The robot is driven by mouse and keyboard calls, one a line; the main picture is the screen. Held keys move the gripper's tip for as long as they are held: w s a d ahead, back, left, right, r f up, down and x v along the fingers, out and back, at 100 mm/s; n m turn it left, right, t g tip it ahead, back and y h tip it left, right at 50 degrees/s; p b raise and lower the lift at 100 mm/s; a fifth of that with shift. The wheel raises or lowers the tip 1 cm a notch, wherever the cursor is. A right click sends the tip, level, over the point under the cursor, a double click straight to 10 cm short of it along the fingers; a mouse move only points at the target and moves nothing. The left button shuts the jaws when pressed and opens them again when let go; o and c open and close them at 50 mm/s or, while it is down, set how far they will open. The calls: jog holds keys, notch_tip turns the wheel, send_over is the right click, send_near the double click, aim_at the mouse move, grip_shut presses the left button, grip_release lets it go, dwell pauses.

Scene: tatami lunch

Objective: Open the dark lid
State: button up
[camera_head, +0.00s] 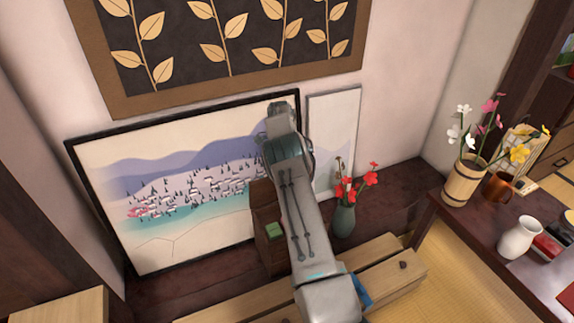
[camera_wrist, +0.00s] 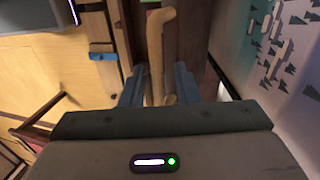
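A brown wooden box (camera_head: 266,222) stands on the dark shelf, partly hidden behind my arm. A small green patch (camera_head: 275,231) shows on it. I cannot clearly make out which part of it is the dark lid. My gripper's fingers are hidden in the head view. In the wrist view my gripper (camera_wrist: 158,84) has its two blue fingertips apart. A tan, curved wooden piece (camera_wrist: 155,45) shows between them. I cannot tell whether the fingers touch it, or whether it belongs to the box.
A framed landscape picture (camera_head: 170,190) leans on the wall beside my arm. A green vase with red flowers (camera_head: 343,220) stands to the right. A pale wooden bench (camera_head: 390,272) lies in front. A white jug (camera_head: 519,238) and a flower bucket (camera_head: 464,181) are on the right table.

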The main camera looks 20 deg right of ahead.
jog(key=shift+s+d+r, duration=0.1)
jog(key=shift+d+r, duration=0.15)
jog(key=shift+d, duration=0.1)
jog(key=shift+r, duration=0.35)
jog(key=p+v, duration=0.1)
jog(key=v, duration=0.5)
jog(key=shift+a+r+p, duration=0.15)
jog(key=shift+r+p, duration=0.05)
jog(key=shift+p, duration=0.15)
